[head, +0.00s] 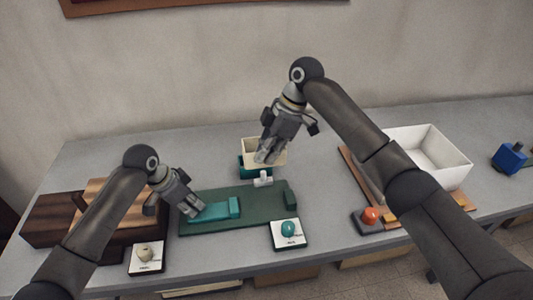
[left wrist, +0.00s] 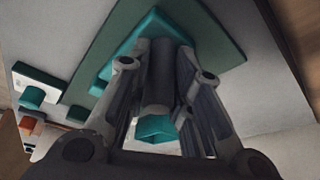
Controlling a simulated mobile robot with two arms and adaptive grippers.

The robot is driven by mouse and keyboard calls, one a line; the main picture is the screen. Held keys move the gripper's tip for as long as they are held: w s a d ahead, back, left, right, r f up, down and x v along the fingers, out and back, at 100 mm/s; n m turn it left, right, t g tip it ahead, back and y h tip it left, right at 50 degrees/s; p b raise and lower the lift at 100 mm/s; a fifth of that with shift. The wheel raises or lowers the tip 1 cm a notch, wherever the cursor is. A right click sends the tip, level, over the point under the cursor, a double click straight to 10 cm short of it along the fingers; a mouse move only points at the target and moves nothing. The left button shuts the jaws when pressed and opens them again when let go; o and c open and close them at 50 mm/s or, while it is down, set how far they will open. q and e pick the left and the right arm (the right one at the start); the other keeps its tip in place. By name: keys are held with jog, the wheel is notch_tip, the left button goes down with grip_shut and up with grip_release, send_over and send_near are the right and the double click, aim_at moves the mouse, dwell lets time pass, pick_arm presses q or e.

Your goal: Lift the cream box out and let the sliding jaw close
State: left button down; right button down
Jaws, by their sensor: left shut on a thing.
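The cream box (head: 248,145) is open-topped and stands at the back of the bench, with teal showing below it. My right gripper (head: 266,157) points down at the box's right side and overlaps it; whether its fingers hold the wall is unclear. The teal sliding jaw (head: 220,211) lies on a dark green base (head: 262,207), apart from the raised green block (head: 290,194) at the base's right end. My left gripper (head: 190,211) is shut on the sliding jaw at its left part. Teal also shows between its fingers in the left wrist view (left wrist: 157,129).
A small white piece (head: 263,179) stands behind the base. Wooden blocks (head: 52,222) are left. A white bin (head: 440,157), an orange-topped button (head: 370,215) and a blue block (head: 509,158) are right.

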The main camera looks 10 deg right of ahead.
pick_arm(q)
jog(key=shift+w+d+r+p, duration=0.1)
jog(key=shift+d+p, duration=0.6)
jog(key=shift+d, duration=1.35)
pick_arm(e)
jog(key=shift+r, duration=0.75)
pick_arm(q)
jog(key=c, duration=1.2)
grip_release()
jog(key=shift+c, duration=0.2)
pick_arm(e)
jog(key=shift+a, duration=0.1)
pick_arm(q)
jog(key=shift+o, duration=1)
notch_tip(320, 180, up, 9)
jog(key=p, duration=0.9)
pick_arm(e)
notch_tip(320, 180, up, 9)
jog(key=shift+r, duration=0.15)
